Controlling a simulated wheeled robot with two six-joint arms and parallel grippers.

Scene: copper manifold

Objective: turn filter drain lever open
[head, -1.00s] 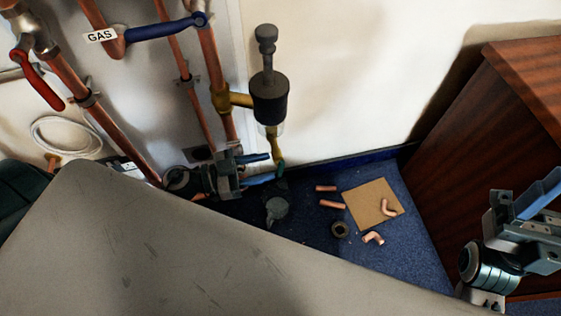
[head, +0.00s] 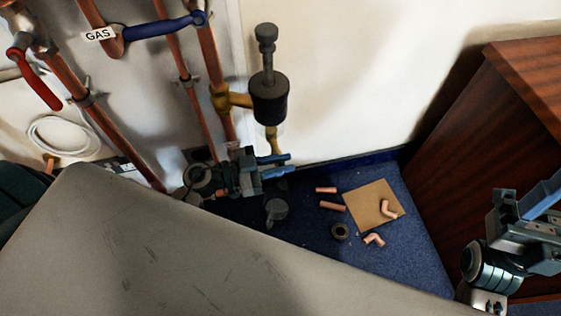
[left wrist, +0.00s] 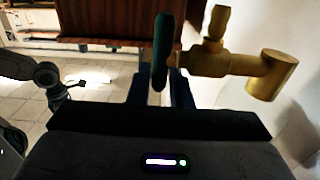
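The filter (head: 269,97) is a dark cylinder on a brass pipe fitting, with a brass drain (head: 273,138) below it. In the left wrist view the brass drain valve (left wrist: 228,64) is at right, and its dark green lever (left wrist: 162,50) stands beside it. My left gripper (head: 284,164) is at the drain's lower end, and its blue fingers hide the lever in the head view. In the left wrist view the left gripper (left wrist: 160,88) is open, with the lever's end between its fingers; contact is unclear. My right gripper (head: 548,203) is at the right edge, far from the filter.
Copper pipes (head: 205,75) run along the wall, with a blue gas lever (head: 165,27) and a red lever (head: 33,80). Copper offcuts and a board (head: 371,205) lie on the blue floor. A wooden cabinet (head: 500,130) stands at right.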

